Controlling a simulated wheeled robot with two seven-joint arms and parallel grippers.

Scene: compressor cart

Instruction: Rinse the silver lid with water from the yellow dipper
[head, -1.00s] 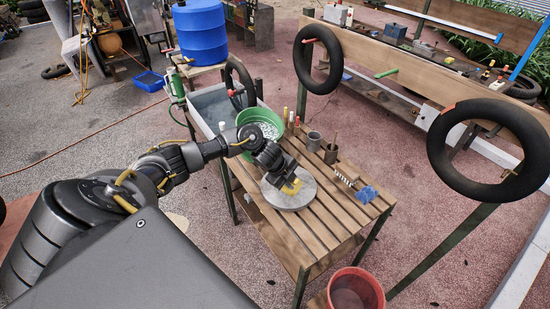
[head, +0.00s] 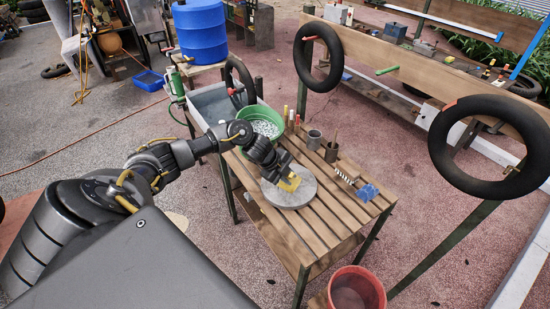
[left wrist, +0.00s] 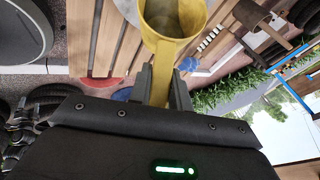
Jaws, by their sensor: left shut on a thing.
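The silver lid (head: 302,190) is a round grey disc lying flat on the slatted wooden table. My left gripper (head: 283,176) is just above the lid, shut on the yellow dipper (head: 290,183). In the left wrist view the dipper's handle runs between the fingers (left wrist: 163,88), with its round cup (left wrist: 190,45) beyond them at the top edge. I cannot tell how much water is in the cup. My right gripper is not in view.
A green basin (head: 262,135) stands behind on the table, next to a grey trough (head: 215,103). A red bucket (head: 356,285) stands in front.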

